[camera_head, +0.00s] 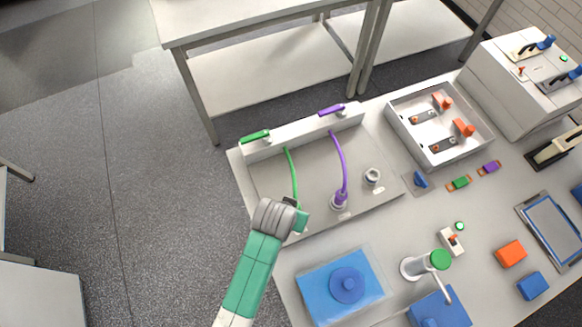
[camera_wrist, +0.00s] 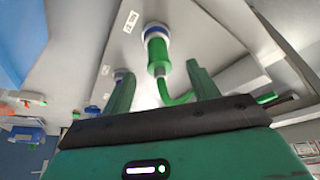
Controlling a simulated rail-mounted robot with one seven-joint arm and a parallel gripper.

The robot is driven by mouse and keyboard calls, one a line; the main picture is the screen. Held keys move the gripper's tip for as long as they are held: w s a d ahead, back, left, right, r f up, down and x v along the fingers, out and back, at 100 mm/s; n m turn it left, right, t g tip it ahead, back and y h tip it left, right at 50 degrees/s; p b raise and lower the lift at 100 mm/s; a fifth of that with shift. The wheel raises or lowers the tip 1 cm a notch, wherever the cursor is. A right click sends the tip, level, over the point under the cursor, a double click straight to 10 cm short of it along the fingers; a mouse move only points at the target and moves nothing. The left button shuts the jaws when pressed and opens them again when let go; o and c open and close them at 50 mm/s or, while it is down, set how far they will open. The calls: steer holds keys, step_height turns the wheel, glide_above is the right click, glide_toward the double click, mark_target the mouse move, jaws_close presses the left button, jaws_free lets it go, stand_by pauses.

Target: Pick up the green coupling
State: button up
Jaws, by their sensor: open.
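The green coupling (camera_wrist: 157,52) shows in the wrist view as a green cylinder at a white and blue ring, with a green hose (camera_wrist: 180,98) curving from its lower end. My gripper (camera_wrist: 159,74) is open, with one green finger on each side of the coupling's lower end in the picture. I see gaps on both sides and no clear contact; the depth between them is hard to tell. In the head view my gripper (camera_head: 302,219) is at the tray's front edge, where the green hose (camera_head: 292,175) ends. The coupling is mostly hidden there.
A purple hose (camera_head: 341,165) ends in a coupling standing in the same grey tray (camera_head: 270,180), with a bare round fitting (camera_head: 372,177) to its right. A white box (camera_head: 395,120) holds orange-handled parts.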

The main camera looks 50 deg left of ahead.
steer(key=x, duration=0.2)
steer(key=b+x, duration=0.1)
steer(key=x, duration=0.2)
steer(key=b+x, duration=0.1)
steer(key=x, duration=0.1)
steer(key=shift+w+f, duration=0.15)
steer(key=shift+w, duration=0.2)
steer(key=c, duration=1.2)
steer(key=shift+o, duration=0.2)
step_height(320, 180, up, 10)
steer(key=shift+r+p, duration=0.1)
steer(key=shift+p, duration=1)
steer(key=shift+o, duration=1)
steer(key=c, duration=0.3)
steer(key=shift+r+p, duration=2.45)
steer(key=shift+p, duration=0.35)
